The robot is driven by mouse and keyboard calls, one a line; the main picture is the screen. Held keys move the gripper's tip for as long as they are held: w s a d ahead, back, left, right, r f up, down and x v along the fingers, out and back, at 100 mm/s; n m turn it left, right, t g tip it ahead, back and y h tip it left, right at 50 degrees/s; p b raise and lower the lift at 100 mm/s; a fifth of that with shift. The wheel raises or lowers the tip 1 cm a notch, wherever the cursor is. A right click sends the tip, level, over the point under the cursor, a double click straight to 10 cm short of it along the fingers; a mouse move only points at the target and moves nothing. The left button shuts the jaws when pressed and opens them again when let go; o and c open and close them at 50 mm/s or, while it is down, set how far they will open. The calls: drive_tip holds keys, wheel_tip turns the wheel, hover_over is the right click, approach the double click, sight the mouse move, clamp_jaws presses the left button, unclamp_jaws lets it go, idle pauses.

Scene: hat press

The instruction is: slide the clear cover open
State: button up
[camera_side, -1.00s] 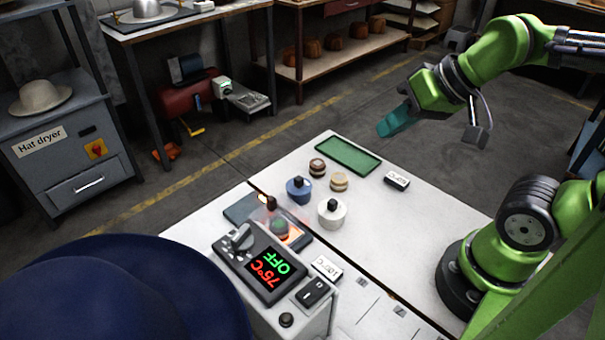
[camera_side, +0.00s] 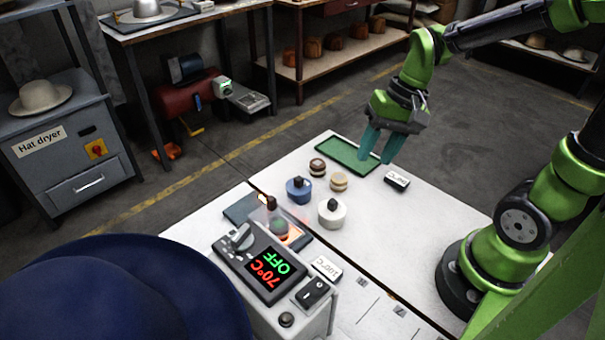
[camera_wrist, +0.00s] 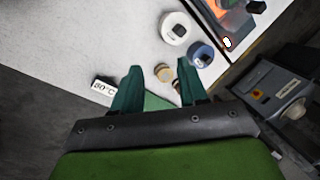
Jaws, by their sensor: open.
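The clear cover (camera_side: 268,214) stands over the glowing orange heating bay of the press, with a dark knob on top and a greenish shape visible inside. In the wrist view the orange bay (camera_wrist: 234,18) shows only in part at the top edge. My gripper (camera_side: 378,158) is open and empty, with teal fingers pointing down above the table near the green tray, well to the upper right of the cover. In the wrist view my gripper's fingers (camera_wrist: 157,85) are spread apart with nothing between them touching.
A green tray (camera_side: 324,142), a white pot (camera_side: 332,215), a blue pot (camera_side: 299,191) and two small round pieces (camera_side: 339,181) stand between my gripper and the cover. The press display (camera_side: 268,272) reads 70°C OFF. A blue hat (camera_side: 120,290) fills the lower left.

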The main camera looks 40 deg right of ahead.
sight(274, 197)
drive_tip(key=w+f+m+g+y, duration=0.1)
drive_tip(key=f+m+y, duration=0.1)
drive_tip(key=f+y, duration=0.1)
drive_tip(key=w+f+m+g+y, duration=0.1)
drive_tip(key=f+m+g+y, duration=0.1)
drive_tip(key=f+y, duration=0.1)
drive_tip(key=w+a+f+m+g+y, duration=0.1)
drive_tip(key=w+f+m+y, duration=0.1)
drive_tip(key=f+y, duration=0.1)
drive_tip(key=shift+a+f+m+g, duration=0.1)
drive_tip(key=shift+f+m+g, duration=0.2)
drive_tip(key=shift+f+g, duration=0.15)
drive_tip(key=w+m+y, duration=0.1)
drive_tip(key=w+f+m+t+y, duration=0.1)
drive_tip(key=y, duration=0.1)
drive_tip(key=shift+w, duration=0.4)
drive_tip(key=w+r+m+t+y, duration=0.2)
drive_tip(key=w+r+y, duration=0.1)
drive_tip(key=w, duration=0.1)
drive_tip(key=a, duration=1.7)
drive_tip(key=shift+s+r, duration=0.15)
drive_tip(key=shift+s, duration=0.05)
drive_tip(key=shift+c, duration=0.3)
clamp_jaws()
